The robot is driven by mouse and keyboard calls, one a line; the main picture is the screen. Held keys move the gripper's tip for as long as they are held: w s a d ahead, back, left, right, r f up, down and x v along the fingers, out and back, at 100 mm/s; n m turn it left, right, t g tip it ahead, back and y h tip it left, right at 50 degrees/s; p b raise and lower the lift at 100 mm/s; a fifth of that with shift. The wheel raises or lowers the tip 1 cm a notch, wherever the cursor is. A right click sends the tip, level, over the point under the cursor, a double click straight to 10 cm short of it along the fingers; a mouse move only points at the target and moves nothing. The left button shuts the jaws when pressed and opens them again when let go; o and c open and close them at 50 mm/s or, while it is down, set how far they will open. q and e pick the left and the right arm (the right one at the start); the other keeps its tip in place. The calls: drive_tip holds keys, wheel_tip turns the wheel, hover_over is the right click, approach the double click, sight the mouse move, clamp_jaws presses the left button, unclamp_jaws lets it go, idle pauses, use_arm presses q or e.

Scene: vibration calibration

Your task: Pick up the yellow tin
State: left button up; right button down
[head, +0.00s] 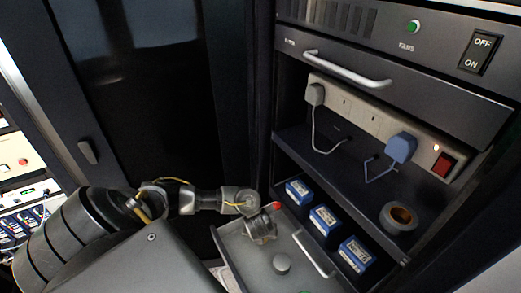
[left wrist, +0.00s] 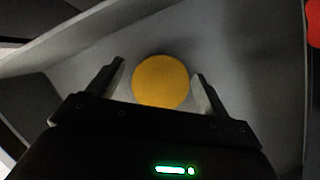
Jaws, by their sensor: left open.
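The yellow tin (left wrist: 160,84) shows in the left wrist view as a round yellow disc on a grey surface, seen from above. My left gripper (left wrist: 160,70) is open, with one finger on each side of the tin in that view. I cannot tell whether the fingers touch it or how far above it they are. In the head view my left arm reaches in from the left, its end over an open grey drawer (head: 238,257); the yellow tin cannot be made out there. My right gripper is not in view.
A roll (head: 399,217) lies on the shelf under a power strip (head: 368,123). A dark cabinet door stands behind my arm.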

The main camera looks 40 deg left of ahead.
use_arm(q)
drive_tip(key=c, duration=1.1)
